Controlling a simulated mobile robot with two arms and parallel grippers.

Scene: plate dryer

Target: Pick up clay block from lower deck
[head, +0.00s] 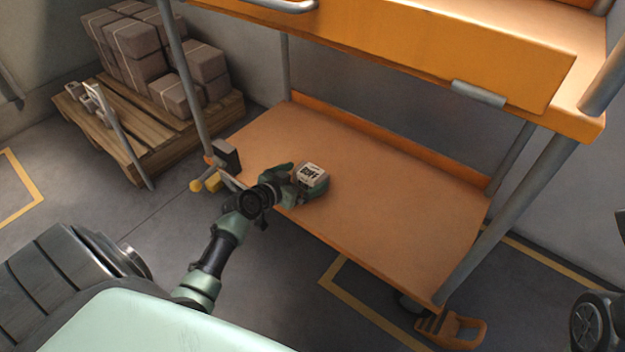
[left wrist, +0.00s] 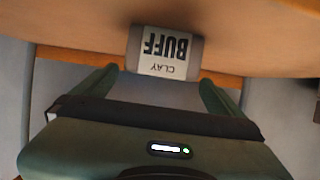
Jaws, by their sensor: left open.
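The clay block (head: 312,174) is a small grey block with a pale label, resting on the orange lower deck (head: 400,190) of the cart near its left front part. In the left wrist view the block (left wrist: 164,52) has a label reading "CLAY BUFF", upside down. My left gripper (head: 303,182) is open at the block, reaching in over the deck's front edge. In the left wrist view its green fingers (left wrist: 160,85) stand to either side of the block's near end, with gaps visible. The block's lower near part is partly hidden in the head view. My right gripper is not in view.
The cart's orange upper deck (head: 480,60) overhangs the lower deck. Grey posts (head: 500,220) stand at its corners. A pallet (head: 150,150) with stacked wrapped blocks (head: 135,40) is at the far left. The lower deck right of the block is clear.

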